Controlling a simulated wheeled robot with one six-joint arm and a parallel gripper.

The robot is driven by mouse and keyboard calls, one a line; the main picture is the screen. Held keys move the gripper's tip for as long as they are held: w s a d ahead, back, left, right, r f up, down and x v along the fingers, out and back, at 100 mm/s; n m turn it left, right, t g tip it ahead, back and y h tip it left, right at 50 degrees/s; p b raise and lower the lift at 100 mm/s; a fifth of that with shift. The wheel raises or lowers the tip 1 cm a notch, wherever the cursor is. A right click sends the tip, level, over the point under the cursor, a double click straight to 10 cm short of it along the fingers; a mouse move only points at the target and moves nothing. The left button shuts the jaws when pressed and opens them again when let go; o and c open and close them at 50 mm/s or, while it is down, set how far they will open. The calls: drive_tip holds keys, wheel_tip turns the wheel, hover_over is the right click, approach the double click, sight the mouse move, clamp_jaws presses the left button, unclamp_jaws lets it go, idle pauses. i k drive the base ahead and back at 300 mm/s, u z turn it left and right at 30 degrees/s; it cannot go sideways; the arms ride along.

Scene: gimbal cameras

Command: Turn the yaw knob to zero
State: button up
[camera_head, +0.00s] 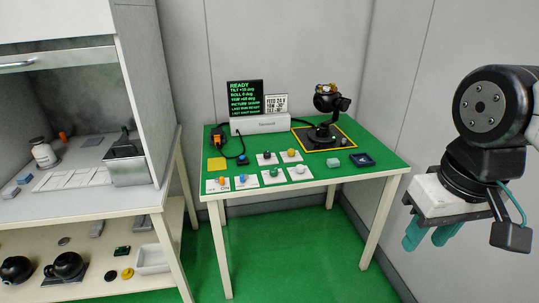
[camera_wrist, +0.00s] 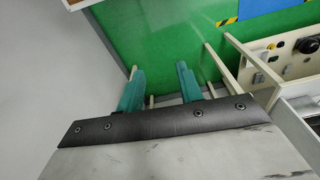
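A green-topped table (camera_head: 348,166) holds several white plates with small knobs in orange (camera_head: 222,181), blue (camera_head: 243,178), green (camera_head: 274,172), grey (camera_head: 300,168), dark green (camera_head: 267,155) and yellow (camera_head: 291,153). The labels are too small to tell which is the yaw knob. A black display (camera_head: 245,94) with green text reads READY, with tilt, roll and yaw lines; the yaw value is hard to read and looks non-zero. A camera gimbal (camera_head: 325,103) stands at the back right. My gripper (camera_head: 427,243), with teal fingers, is right of the table, empty; its fingers are apart in the wrist view (camera_wrist: 158,78).
A white box (camera_head: 260,124) and a small sign (camera_head: 276,104) stand at the table's back. A cabinet with shelves (camera_head: 85,215) stands left. Green floor (camera_head: 290,250) is clear in front.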

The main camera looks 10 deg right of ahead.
sight(274, 172)
drive_tip(key=u, duration=0.35)
drive_tip(key=i, duration=1)
drive_tip(key=u, duration=0.35)
